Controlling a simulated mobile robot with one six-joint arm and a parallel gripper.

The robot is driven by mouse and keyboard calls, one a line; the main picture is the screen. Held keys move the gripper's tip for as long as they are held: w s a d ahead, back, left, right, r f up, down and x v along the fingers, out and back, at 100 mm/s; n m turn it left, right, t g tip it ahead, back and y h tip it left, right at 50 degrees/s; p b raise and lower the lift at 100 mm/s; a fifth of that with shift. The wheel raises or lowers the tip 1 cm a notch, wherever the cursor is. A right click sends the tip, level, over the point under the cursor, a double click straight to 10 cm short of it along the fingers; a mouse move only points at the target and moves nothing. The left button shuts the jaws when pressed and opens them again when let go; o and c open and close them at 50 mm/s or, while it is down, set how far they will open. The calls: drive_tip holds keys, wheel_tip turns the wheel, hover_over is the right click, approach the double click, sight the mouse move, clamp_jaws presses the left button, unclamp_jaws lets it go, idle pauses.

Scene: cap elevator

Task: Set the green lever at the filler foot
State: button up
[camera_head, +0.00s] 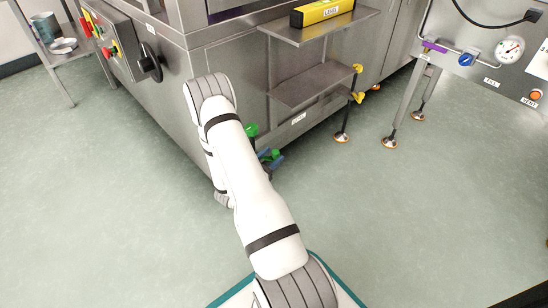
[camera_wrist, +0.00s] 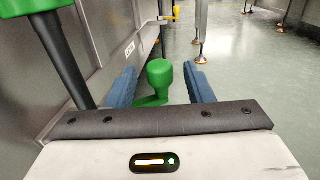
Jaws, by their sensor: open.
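The green lever (camera_wrist: 158,78) shows in the wrist view, its round knob upright between my fingers and its arm running down to the left. My gripper (camera_wrist: 160,82) is open, with one blue finger on each side of the knob and visible gaps between. In the head view my arm hides most of this spot. There a bit of green (camera_head: 276,154) shows beside my blue fingers (camera_head: 270,160), low at the machine's corner. A second green part (camera_head: 251,130) sits above it on the machine's side; in the wrist view a green part (camera_wrist: 40,6) tops a dark post at upper left.
The steel machine (camera_head: 225,70) stands directly left of my gripper in the wrist view. Yellow handles (camera_head: 357,82) and machine feet (camera_head: 342,137) stand farther along. A gauge panel (camera_head: 500,60) is at right. The green floor (camera_head: 430,220) is clear at right.

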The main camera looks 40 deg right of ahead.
drive_tip(key=shift+b+x, duration=0.35)
drive_tip(key=shift+x, duration=1.15)
drive_tip(key=shift+c, duration=0.5)
